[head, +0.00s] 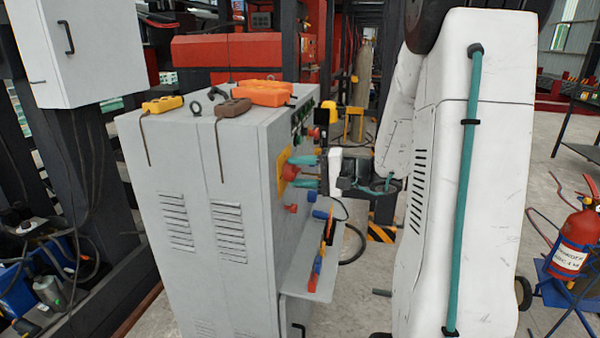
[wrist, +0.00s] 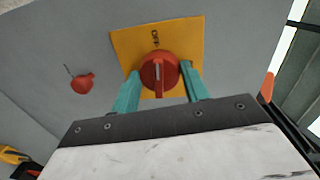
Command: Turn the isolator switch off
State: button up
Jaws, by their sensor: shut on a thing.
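The isolator switch (wrist: 158,72) is a red rotary knob on a yellow plate (wrist: 188,36) on the grey cabinet front. In the wrist view its handle bar points toward the bottom of the picture, and a label on the plate above it is too small to read surely. My gripper (wrist: 160,82) has teal fingers, one on each side of the knob, and is shut on it. In the head view my gripper (head: 305,171) reaches the cabinet's front face from the right. The yellow plate (head: 287,172) shows edge-on there, and the knob is mostly hidden.
A smaller red knob (wrist: 82,83) sits left of the plate in the wrist view. The grey cabinet (head: 205,215) has a shelf (head: 318,277) with coloured items below the switch. Orange and brown devices (head: 262,92) lie on top. A fire extinguisher (head: 577,240) stands far right.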

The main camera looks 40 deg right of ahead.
jog(key=shift+f+n, duration=0.1)
jog(key=shift+n, duration=0.5)
jog(key=o, duration=1)
jog(key=shift+s, duration=0.1)
jog(key=v, duration=0.7)
jog(key=shift+s+d, duration=0.2)
jog(key=shift+s, duration=0.15)
